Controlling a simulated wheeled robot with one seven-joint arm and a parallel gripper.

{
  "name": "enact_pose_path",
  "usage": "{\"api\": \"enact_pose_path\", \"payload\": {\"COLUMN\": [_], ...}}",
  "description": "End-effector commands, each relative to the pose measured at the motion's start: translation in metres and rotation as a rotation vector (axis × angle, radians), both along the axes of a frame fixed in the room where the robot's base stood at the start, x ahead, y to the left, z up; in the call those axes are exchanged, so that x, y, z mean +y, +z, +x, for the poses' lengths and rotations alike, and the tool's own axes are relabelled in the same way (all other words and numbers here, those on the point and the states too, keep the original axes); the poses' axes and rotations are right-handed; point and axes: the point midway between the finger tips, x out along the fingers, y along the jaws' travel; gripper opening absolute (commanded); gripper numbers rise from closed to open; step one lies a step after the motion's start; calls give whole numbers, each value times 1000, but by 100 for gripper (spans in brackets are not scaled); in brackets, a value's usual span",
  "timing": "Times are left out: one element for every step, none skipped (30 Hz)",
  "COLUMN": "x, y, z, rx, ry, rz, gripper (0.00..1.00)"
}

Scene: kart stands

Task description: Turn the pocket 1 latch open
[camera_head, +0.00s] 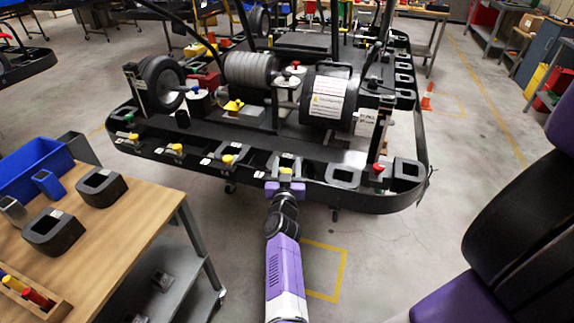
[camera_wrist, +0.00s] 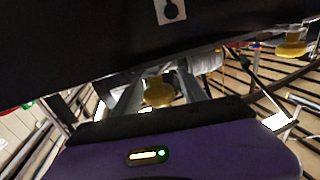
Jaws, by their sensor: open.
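My gripper (camera_head: 285,172) is at the near edge of the black kart (camera_head: 250,172), in front of a pocket with a yellow latch knob (camera_head: 285,171). In the wrist view my gripper (camera_wrist: 161,88) is open, with the yellow latch knob (camera_wrist: 159,92) between its two grey fingers. I cannot tell whether the fingers touch it. Other yellow latch knobs (camera_head: 228,160) sit along the same edge to the left, and a red one (camera_head: 378,169) sits to the right. No pocket number is readable.
A wooden table (camera_head: 130,215) with a blue bin (camera_head: 35,172) and dark grey blocks (camera_head: 102,186) stands at the left. The kart carries a black cylinder (camera_head: 330,98) and a ribbed grey roll (camera_head: 250,70). The floor right of my arm is clear.

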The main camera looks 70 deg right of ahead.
Motion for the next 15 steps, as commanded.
{"api": "enact_pose_path", "payload": {"x": [0, 0, 0, 0, 0, 0, 0, 0, 0, 0, 0, 0, 0, 0, 0], "y": [0, 0, 0, 0, 0, 0, 0, 0, 0, 0, 0, 0, 0, 0, 0], "z": [0, 0, 0, 0, 0, 0, 0, 0, 0, 0, 0, 0, 0, 0, 0], "rx": [0, 0, 0, 0, 0, 0, 0, 0, 0, 0, 0, 0, 0, 0, 0], "ry": [0, 0, 1, 1, 1, 1, 1, 1, 1, 1, 1, 1, 1, 1, 0], "rz": [0, 0, 0, 0, 0, 0, 0, 0, 0, 0, 0, 0, 0, 0, 0], "gripper": [50, 50, 50, 50, 50, 50, 46, 40, 32, 26, 20, 13, 7, 1, 0]}}
